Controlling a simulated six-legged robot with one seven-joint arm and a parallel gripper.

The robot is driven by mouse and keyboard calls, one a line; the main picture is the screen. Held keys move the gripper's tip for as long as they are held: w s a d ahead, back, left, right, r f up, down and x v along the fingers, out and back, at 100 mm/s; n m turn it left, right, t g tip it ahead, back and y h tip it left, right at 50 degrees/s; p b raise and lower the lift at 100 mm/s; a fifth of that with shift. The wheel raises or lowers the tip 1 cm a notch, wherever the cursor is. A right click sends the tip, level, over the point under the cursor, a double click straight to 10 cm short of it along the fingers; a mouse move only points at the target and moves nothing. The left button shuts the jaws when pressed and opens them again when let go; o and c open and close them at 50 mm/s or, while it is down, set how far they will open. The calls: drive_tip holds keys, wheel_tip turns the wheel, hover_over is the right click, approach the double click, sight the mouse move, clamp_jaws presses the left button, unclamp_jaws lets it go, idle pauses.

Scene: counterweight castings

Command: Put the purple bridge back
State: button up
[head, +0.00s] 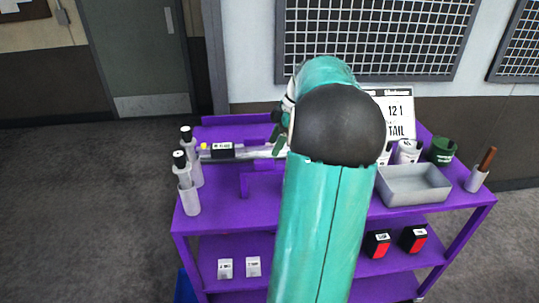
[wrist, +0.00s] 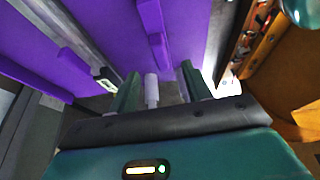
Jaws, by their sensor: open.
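A purple bracket-like piece (head: 261,166), which looks like the bridge, is on the purple cart top in the head view, close to the long metal bar (head: 250,152). The wrist view shows a raised purple piece (wrist: 157,42) ahead of the fingers; I cannot tell whether it is the same piece. My gripper (head: 280,138) is over the cart beside the bar, partly hidden by my arm. In the wrist view my gripper (wrist: 160,82) has its two green fingers apart. A pale grey peg (wrist: 151,90) shows between them; I cannot tell whether they touch it.
The purple cart (head: 208,222) has lower shelves. Grey cylinders with black tops (head: 187,190) stand at its left. A grey tray (head: 414,196), a green roll (head: 441,151) and a cup (head: 476,181) stand at its right. A sign (head: 398,112) stands behind.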

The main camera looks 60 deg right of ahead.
drive_tip(key=w+a+r+m+h, duration=0.1)
drive_tip(key=w+a+r+m, duration=0.15)
drive_tip(key=a, duration=1.05)
drive_tip(key=w+a+r+m+h, duration=0.1)
drive_tip(key=w+a+r+h, duration=0.15)
drive_tip(key=a, duration=1.05)
drive_tip(key=s+a+f+m+t, duration=0.1)
drive_tip(key=s+a+m, duration=0.1)
drive_tip(key=s+a, duration=0.3)
drive_tip(key=s+a+f+m+t, duration=0.1)
drive_tip(key=s+a, duration=0.4)
drive_tip(key=a, duration=0.7)
drive_tip(key=shift+a+f+m, duration=0.35)
drive_tip(key=shift+f+m, duration=0.3)
drive_tip(key=shift+m, duration=0.2)
drive_tip(key=shift+y, duration=0.25)
drive_tip(key=shift+c, duration=1.4)
